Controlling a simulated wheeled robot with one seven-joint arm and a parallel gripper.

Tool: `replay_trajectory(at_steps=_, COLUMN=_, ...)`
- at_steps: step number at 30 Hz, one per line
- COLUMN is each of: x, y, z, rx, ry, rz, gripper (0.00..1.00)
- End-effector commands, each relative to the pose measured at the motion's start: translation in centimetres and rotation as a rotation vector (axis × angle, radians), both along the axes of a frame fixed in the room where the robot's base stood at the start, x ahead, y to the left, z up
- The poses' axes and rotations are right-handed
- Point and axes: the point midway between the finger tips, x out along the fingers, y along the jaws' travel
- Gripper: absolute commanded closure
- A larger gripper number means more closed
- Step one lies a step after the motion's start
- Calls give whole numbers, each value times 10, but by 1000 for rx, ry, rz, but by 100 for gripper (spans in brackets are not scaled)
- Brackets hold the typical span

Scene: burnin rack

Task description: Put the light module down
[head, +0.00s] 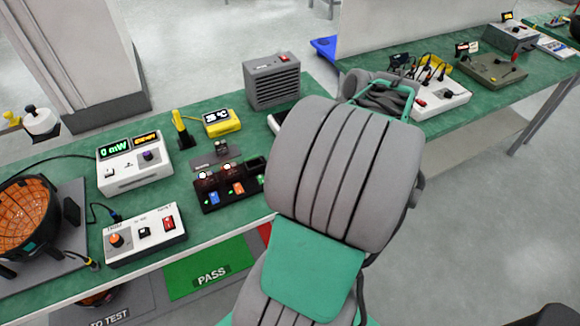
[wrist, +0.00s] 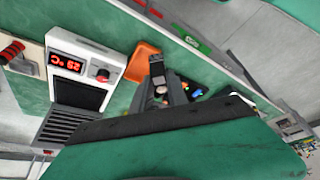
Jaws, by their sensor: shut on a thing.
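My gripper (wrist: 168,88) shows in the wrist view as dark fingers, shut on a small light module (wrist: 160,91) of which only a pale, pinkish part shows between them. An orange tray (wrist: 143,62) lies beside the fingers on the green bench. I cannot tell whether the module touches anything below it. In the head view my arm hides the gripper and the held module. A black rack (head: 232,193) there holds small modules with glowing tops. Another small module (head: 221,147) stands behind the rack, on a grey plate.
A white hotplate-like unit with a red display (wrist: 88,68) is close to the gripper. A grey vented box (head: 272,82), a yellow meter (head: 221,122), a power meter (head: 134,160) and a switch box (head: 145,234) crowd the green bench. A green PASS area (head: 208,270) lies below.

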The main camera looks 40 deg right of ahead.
Motion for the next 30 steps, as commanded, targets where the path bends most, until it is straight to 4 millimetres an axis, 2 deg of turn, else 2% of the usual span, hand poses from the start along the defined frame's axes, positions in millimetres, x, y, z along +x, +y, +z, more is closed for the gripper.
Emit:
replay_trajectory(at_steps=1, x=15, y=0, z=-5, rx=4, ry=1, rz=8, gripper=100)
replay_trajectory(at_steps=4, x=44, y=-4, z=-18, rx=4, ry=2, rz=6, gripper=100)
replay_trajectory(at_steps=6, x=56, y=-5, z=-37, rx=5, ry=3, rz=4, gripper=100)
replay_trajectory(at_steps=10, x=75, y=-9, z=-60, rx=2, ry=2, rz=-1, gripper=100)
replay_trajectory(at_steps=16, x=91, y=-11, z=-79, rx=2, ry=2, rz=-1, gripper=100)
replay_trajectory(at_steps=21, x=89, y=-12, z=-106, rx=1, ry=1, rz=-3, gripper=100)
replay_trajectory(at_steps=30, x=89, y=-12, z=-112, rx=-1, ry=0, rz=-4, gripper=100)
